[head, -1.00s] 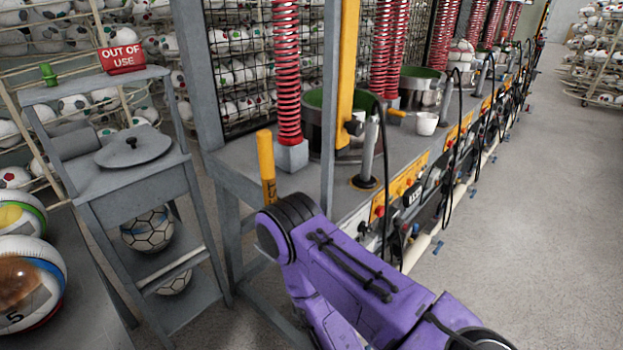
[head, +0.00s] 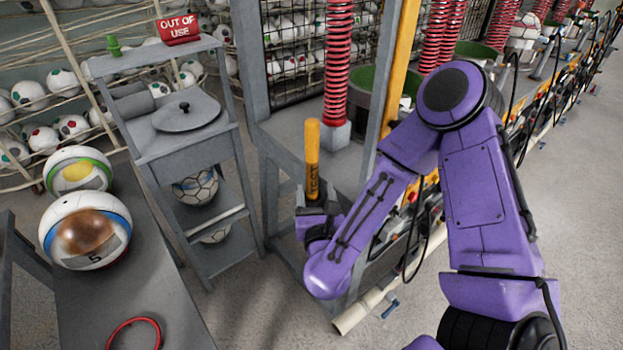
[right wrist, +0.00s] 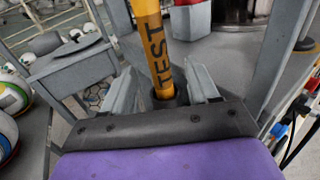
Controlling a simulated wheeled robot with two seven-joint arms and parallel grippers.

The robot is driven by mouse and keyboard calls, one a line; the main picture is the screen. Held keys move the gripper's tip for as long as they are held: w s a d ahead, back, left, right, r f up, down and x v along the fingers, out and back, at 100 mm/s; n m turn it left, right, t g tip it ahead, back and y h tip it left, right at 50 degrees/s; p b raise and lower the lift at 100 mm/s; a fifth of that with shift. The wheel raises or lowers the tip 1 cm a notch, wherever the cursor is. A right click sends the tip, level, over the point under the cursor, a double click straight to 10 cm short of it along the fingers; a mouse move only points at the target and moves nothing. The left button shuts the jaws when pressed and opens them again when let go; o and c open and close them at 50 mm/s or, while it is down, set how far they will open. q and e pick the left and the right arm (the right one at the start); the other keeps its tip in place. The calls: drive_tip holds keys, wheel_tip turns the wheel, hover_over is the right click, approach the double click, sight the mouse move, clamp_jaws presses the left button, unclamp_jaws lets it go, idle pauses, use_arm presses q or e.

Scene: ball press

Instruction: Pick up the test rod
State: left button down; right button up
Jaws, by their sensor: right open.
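The test rod (head: 312,150) is a yellow-orange cylinder with TEST in dark letters. It stands nearly upright at the near left corner of the grey workbench. My right gripper (head: 316,203) is at the rod's lower part, with the purple arm reaching in from the right. In the right wrist view the rod (right wrist: 152,45) passes between the two grey fingers of the right gripper (right wrist: 161,80). The fingers are open, with a gap on each side of the rod. Its lower end sits in a dark collar. My left gripper is not in view.
A grey stand (head: 165,144) with a round lid (head: 187,116) and a red OUT OF USE sign (head: 180,28) is to the left. A table (head: 75,290) with balls is at the lower left. A red spring (head: 339,60) rises behind the rod.

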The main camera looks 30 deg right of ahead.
sight(312, 179)
drive_tip(key=p+x, duration=0.1)
drive_tip(key=x, duration=0.1)
drive_tip(key=r+p+x, duration=0.1)
drive_tip(key=p+x, duration=0.1)
drive_tip(key=x, duration=0.1)
drive_tip(key=shift+a, duration=0.15)
drive_tip(key=shift+w+d+f, duration=0.15)
drive_tip(key=shift+w+d, duration=0.15)
drive_tip(key=shift+w, duration=0.15)
drive_tip(key=c, duration=1.1)
